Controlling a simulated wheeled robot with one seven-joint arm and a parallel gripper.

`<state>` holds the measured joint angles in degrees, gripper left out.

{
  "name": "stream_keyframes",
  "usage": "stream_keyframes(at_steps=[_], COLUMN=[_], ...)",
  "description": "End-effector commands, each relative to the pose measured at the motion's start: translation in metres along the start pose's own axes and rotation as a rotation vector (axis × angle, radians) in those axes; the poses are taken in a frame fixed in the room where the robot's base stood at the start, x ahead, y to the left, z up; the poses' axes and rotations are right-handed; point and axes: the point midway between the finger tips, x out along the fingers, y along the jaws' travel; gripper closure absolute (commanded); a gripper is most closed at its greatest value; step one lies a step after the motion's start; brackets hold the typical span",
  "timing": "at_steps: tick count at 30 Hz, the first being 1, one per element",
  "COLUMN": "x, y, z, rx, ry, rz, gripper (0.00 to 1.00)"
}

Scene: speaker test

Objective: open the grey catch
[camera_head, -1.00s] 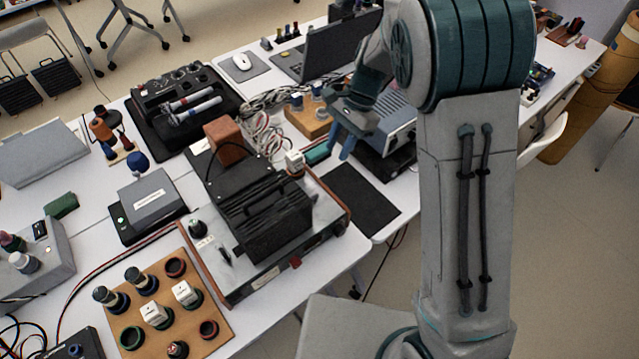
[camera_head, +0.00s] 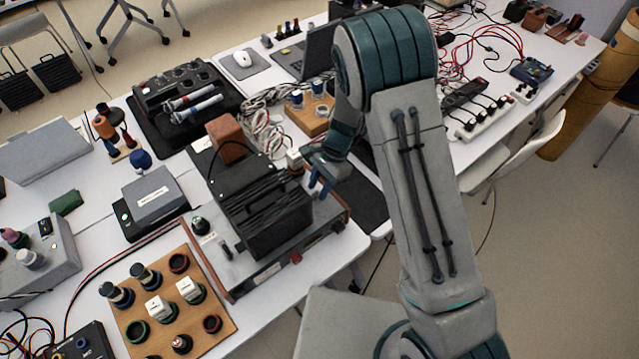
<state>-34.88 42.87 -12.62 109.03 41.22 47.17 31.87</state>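I cannot make out a grey catch for certain. A small upright grey lever (camera_head: 226,249) stands on the front left of the wood-sided device (camera_head: 236,278). A black ribbed box (camera_head: 270,222) sits on top of that device. My gripper (camera_head: 319,183) has blue fingers pointing down at the device's right end, just right of the black box. The fingers look a little apart with nothing seen between them. Whether they touch the device cannot be told. My wrist and arm hide part of the area behind.
A pegboard (camera_head: 205,335) with several knobs stands front left. A grey box (camera_head: 152,200) on a black base is left of the device. A brown block (camera_head: 228,140) and coiled cables (camera_head: 265,130) lie behind it. A black mat (camera_head: 366,207) is at right.

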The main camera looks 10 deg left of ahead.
Motion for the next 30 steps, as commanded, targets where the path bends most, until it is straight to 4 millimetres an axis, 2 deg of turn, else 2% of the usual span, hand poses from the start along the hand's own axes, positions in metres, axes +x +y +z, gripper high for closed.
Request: stream_keyframes(at_steps=[8, 9, 12, 23, 30], x=[0.0025, 0.0024, 0.0023, 0.0020, 0.0027], y=[0.0000, 0.0000, -0.0001, 0.0002, 0.0026], z=[-0.0001, -0.0001, -0.0001, -0.0005, -0.0007], rx=[0.000, 0.000, 0.000, 0.021, 0.124], ry=[0.001, 0.001, 0.000, 0.001, 0.000], rz=[0.000, 0.000, -0.001, -0.010, -0.054], gripper=[0.69, 0.72, 1.00, 1.00, 1.00])
